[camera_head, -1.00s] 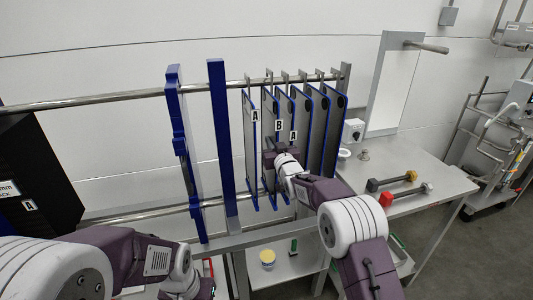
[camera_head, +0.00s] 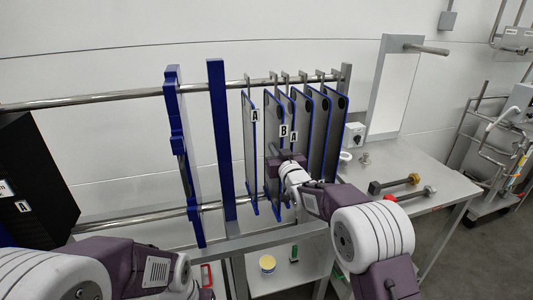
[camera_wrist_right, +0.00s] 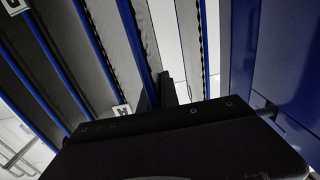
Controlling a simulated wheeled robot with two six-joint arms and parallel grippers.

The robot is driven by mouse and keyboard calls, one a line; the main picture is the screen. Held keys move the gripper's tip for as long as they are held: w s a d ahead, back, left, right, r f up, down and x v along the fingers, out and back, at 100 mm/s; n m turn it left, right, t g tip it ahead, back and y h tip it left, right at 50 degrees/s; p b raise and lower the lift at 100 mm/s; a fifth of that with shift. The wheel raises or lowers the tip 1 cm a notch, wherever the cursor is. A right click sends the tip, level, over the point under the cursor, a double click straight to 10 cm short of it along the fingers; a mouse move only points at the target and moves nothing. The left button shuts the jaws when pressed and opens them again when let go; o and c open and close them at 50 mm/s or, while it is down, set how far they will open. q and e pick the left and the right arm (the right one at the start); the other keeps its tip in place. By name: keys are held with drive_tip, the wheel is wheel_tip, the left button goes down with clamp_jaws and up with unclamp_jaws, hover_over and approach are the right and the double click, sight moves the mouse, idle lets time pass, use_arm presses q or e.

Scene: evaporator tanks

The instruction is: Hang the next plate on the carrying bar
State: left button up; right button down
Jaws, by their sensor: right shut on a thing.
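The carrying bar (camera_head: 110,96) is the upper steel rail in the head view. Several grey plates with blue edges hang from it by hooks. The leftmost, labelled A (camera_head: 250,150), stands a little apart. The plate labelled B (camera_head: 273,118) is beside it to the right, and another A plate (camera_head: 294,120) is close behind. My right gripper (camera_head: 285,160) is shut on plate B's side edge; its fingertips are partly hidden. In the right wrist view the dark gripper body (camera_wrist_right: 170,140) sits below the blue plate edges. My left gripper is at the bottom edge, fingers unseen.
Blue upright frames (camera_head: 220,140) stand left of the plates, and a black block (camera_head: 35,170) is at far left. A lower rail (camera_head: 140,220) runs under the plates.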

drive_tip(key=b+v, duration=0.7)
drive_tip(key=v, duration=0.8)
drive_tip(key=shift+s+b, duration=0.35)
drive_tip(key=shift+b, duration=0.05)
drive_tip(key=shift+d+r, duration=0.1)
drive_tip(key=shift+r, duration=0.05)
